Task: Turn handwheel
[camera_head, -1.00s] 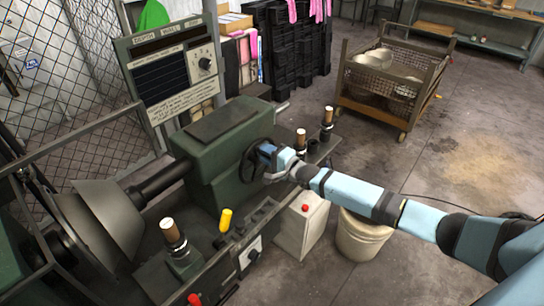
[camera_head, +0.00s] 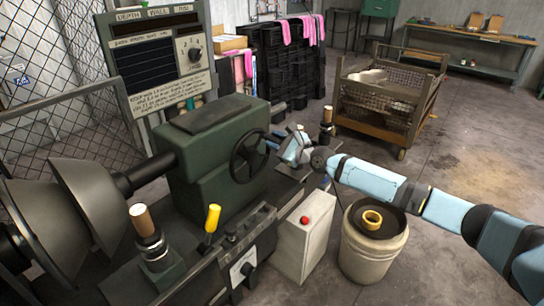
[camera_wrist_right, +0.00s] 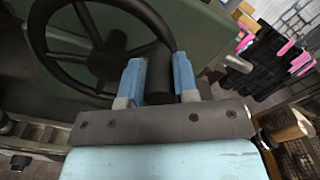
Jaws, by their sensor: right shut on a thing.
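The black spoked handwheel (camera_head: 236,166) is on the right end of the green machine housing (camera_head: 212,185). In the right wrist view the handwheel's rim and hub (camera_wrist_right: 104,66) show at the upper left. My right gripper (camera_head: 274,142) is at the right side of the wheel. In the right wrist view its two blue fingers (camera_wrist_right: 160,82) are shut on a short dark cylinder (camera_wrist_right: 160,72), which looks like the wheel's handle at the rim. The handle's far end is hidden. My left gripper is not in view.
A yellow-handled lever (camera_head: 212,218) and a wooden-topped knob (camera_head: 142,220) stand in front of the housing. A white box with a red button (camera_head: 303,235) and a bucket (camera_head: 370,250) stand below my right arm. A wire-mesh cart (camera_head: 385,95) is behind, with open floor at right.

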